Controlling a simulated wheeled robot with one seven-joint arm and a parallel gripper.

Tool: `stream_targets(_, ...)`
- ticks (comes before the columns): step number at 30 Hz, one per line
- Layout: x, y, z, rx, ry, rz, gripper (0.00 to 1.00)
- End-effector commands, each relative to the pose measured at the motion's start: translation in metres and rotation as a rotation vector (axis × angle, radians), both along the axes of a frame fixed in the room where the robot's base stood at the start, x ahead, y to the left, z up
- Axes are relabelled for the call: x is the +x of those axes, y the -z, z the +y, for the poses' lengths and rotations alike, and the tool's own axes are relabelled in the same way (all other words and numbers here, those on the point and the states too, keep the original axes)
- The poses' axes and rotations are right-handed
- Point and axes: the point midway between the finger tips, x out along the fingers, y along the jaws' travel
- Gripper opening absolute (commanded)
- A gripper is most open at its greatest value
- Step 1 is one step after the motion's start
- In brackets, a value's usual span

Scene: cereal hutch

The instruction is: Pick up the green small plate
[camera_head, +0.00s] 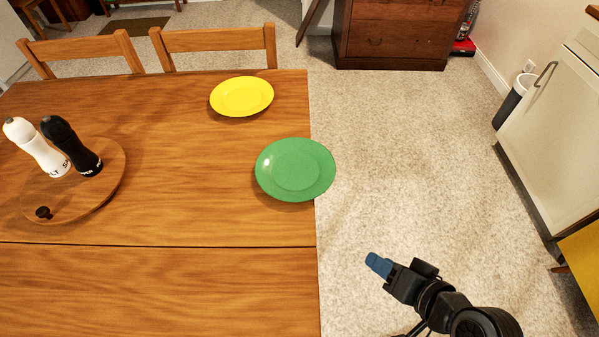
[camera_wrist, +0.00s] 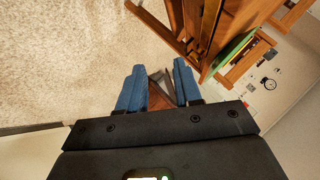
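The green small plate (camera_head: 295,170) lies flat near the right edge of the wooden table, its rim reaching slightly past that edge. In the wrist view a green strip (camera_wrist: 236,49) at the table's edge looks like the same plate seen side-on. My gripper (camera_head: 378,264) is to the right of the table and nearer than the plate, over the floor and apart from both. In the wrist view its two blue fingers (camera_wrist: 158,88) stand apart with nothing held between them.
A yellow plate (camera_head: 242,96) lies behind the green one. A round wooden board (camera_head: 100,190) with white and black mills is at the left. Chairs (camera_head: 222,40) stand at the far side. A pale cabinet (camera_head: 555,130) is at the right, with clear floor (camera_head: 410,150) between.

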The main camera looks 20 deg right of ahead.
Motion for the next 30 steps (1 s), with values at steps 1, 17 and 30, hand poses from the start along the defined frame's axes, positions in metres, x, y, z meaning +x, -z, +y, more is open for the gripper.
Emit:
stream_targets(1,0.023,0.008,-0.003,0.058,0.000,0.011,0.34)
stream_targets(17,0.165,-0.040,-0.032,0.558,-0.263,0.150,0.34)
stream_targets(30,0.187,-0.048,-0.021,0.605,-0.330,0.168,0.34)
